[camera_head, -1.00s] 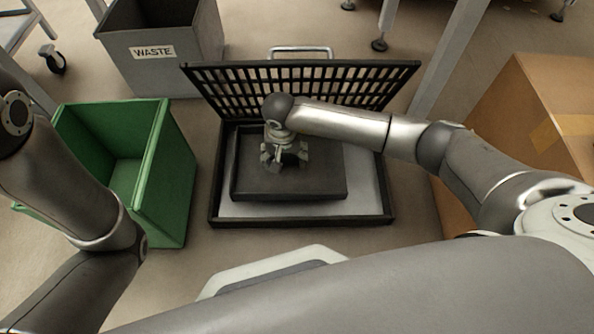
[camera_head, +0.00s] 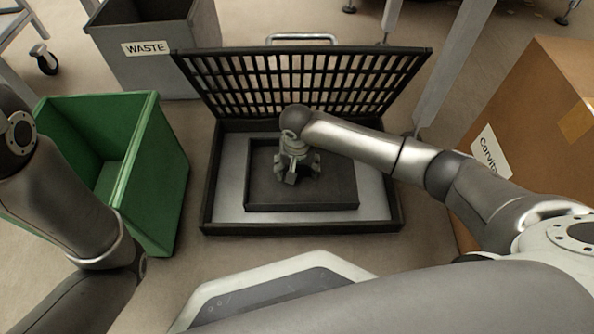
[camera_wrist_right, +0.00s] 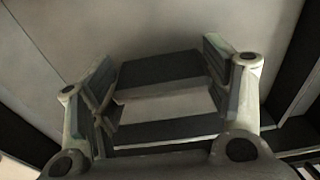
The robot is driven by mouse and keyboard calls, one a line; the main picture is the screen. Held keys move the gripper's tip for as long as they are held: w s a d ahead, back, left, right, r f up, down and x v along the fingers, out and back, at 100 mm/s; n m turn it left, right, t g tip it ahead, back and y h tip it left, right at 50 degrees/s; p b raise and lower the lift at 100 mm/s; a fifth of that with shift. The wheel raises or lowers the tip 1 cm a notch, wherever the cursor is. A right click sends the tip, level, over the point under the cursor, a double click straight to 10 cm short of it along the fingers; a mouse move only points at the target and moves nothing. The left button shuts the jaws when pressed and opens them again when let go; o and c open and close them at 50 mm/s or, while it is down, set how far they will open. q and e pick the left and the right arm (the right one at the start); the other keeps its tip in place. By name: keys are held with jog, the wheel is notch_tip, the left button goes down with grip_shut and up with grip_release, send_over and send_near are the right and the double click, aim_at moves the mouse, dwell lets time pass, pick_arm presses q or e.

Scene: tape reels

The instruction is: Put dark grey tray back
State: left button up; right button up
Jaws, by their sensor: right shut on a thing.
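The dark grey tray (camera_head: 335,190) is inside a dark open case (camera_head: 302,228) with a light grey floor, in the middle of the head view. Light floor shows around the tray. My right gripper (camera_head: 298,178) reaches down over the tray's middle and is shut on it. In the right wrist view, my right gripper's fingers (camera_wrist_right: 165,90) stand on both sides of a dark-topped block (camera_wrist_right: 165,68), seemingly a raised grip of the tray. Whether the tray touches the case floor is hard to tell. My left gripper is out of view; only the arm shows.
The case's barred lid (camera_head: 300,82) stands open behind the tray. A green bin (camera_head: 170,190) stands at the left, a grey waste bin (camera_head: 195,70) behind it. A cardboard box (camera_head: 535,110) is at the right. Floor between case and green bin is narrow.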

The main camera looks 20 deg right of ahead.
aim_at(297, 180)
jog(key=shift+r, duration=0.1)
jog(key=o, duration=1.2)
jog(key=r+p, duration=0.3)
jog(key=r, duration=0.1)
jog(key=s+r+p, duration=0.1)
jog(key=r+p, duration=0.2)
jog(key=r, duration=0.1)
jog(key=r+p, duration=0.3)
jog(key=r, duration=0.1)
jog(key=shift+s+a, duration=0.2)
